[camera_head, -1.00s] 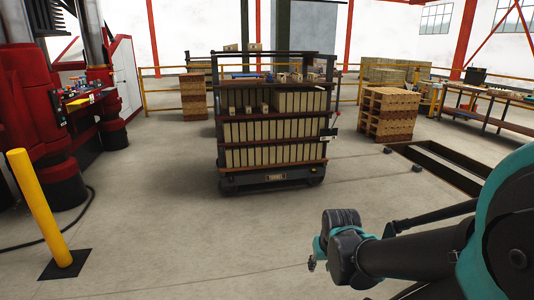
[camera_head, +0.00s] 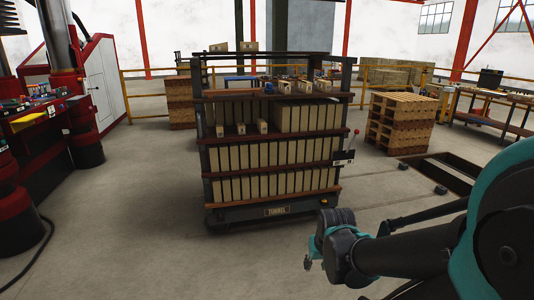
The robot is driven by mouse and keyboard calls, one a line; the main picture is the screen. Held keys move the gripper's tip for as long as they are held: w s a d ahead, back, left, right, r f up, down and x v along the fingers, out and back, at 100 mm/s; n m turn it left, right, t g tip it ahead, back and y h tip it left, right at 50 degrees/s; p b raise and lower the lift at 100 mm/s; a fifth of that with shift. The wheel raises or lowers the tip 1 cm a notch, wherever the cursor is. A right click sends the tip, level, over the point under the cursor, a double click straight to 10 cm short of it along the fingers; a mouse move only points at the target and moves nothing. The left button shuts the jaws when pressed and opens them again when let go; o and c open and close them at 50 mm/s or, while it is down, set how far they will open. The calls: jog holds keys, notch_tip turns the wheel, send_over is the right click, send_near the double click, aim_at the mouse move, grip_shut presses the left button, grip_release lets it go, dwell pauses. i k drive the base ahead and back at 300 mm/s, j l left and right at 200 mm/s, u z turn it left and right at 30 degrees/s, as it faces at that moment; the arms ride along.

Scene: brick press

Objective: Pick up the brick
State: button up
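Many tan bricks stand upright in rows on a dark wheeled rack (camera_head: 270,196) ahead of me. The lower shelves are full of bricks (camera_head: 275,153). The upper shelf holds a packed block of bricks (camera_head: 308,117) at the right and a few single bricks (camera_head: 262,127) at the left and middle. More bricks (camera_head: 283,87) lie on the top board. Which brick is meant cannot be told. My gripper (camera_head: 308,263) hangs at the lower right, in front of the rack and apart from it. Its fingers are too small and dark to judge.
A red press (camera_head: 75,110) stands at the left. Stacked wooden pallets (camera_head: 398,122) stand at the right, with a workbench (camera_head: 490,120) beyond and a dark floor frame (camera_head: 440,172) nearby. The concrete floor before the rack is clear.

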aim_at(324, 86)
jog(key=i, duration=0.9)
jog(key=i+j+z, duration=0.1)
jog(key=i, duration=0.8)
